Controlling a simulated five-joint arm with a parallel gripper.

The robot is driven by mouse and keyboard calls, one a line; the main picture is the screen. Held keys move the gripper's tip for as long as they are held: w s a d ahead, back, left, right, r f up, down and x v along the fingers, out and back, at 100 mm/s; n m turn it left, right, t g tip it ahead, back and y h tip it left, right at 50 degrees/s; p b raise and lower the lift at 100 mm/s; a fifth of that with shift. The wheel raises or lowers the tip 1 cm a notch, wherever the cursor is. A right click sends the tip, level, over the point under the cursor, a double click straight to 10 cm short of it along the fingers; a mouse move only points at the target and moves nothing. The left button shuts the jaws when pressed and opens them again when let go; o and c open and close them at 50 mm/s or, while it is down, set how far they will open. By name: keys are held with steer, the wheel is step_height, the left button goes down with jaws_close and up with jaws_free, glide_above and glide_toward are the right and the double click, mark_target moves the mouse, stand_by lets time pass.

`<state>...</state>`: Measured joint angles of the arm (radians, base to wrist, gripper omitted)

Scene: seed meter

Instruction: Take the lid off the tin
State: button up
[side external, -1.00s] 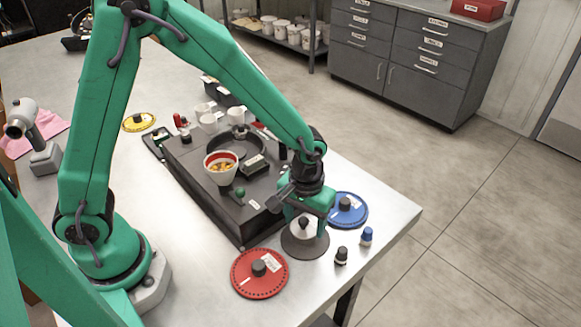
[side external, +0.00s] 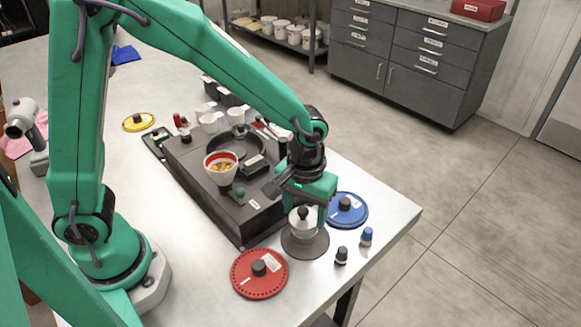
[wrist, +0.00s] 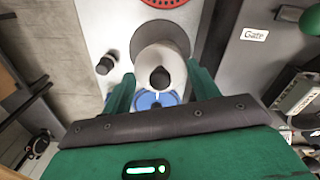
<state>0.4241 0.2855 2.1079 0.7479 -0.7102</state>
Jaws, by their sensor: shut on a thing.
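The silver lid (side external: 296,222) with a black knob (side external: 303,212) is at the tin, over a dark round base (side external: 318,247) near the front edge of the table. My gripper (side external: 307,215) is around the lid from above and shut on it. In the wrist view the lid (wrist: 160,48) is between my two green fingers, with its black knob (wrist: 160,77) facing the camera. The tin itself is mostly hidden by the lid and gripper, and I cannot tell how wide any gap is.
A red disc (side external: 259,286) lies in front on the left, and a blue disc (side external: 333,213) behind on the right. Black (side external: 341,256) and blue (side external: 366,237) small knobs stand on the right. The dark machine (side external: 215,205) with a bowl (side external: 221,178) is close on the left.

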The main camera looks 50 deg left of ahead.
steer(key=s+d+r, duration=0.6)
steer(key=s, duration=0.2)
steer(key=shift+s, duration=0.15)
steer(key=shift+d, duration=0.15)
stand_by(0.4)
steer(key=s+d+f, duration=0.2)
steer(key=s+d, duration=0.5)
steer(key=s, duration=0.2)
glide_above(311, 287)
step_height(311, 287, down, 7)
steer(key=shift+f, duration=0.1)
stand_by(0.4)
steer(key=shift+f, duration=1.95)
steer(key=shift+f, duration=0.15)
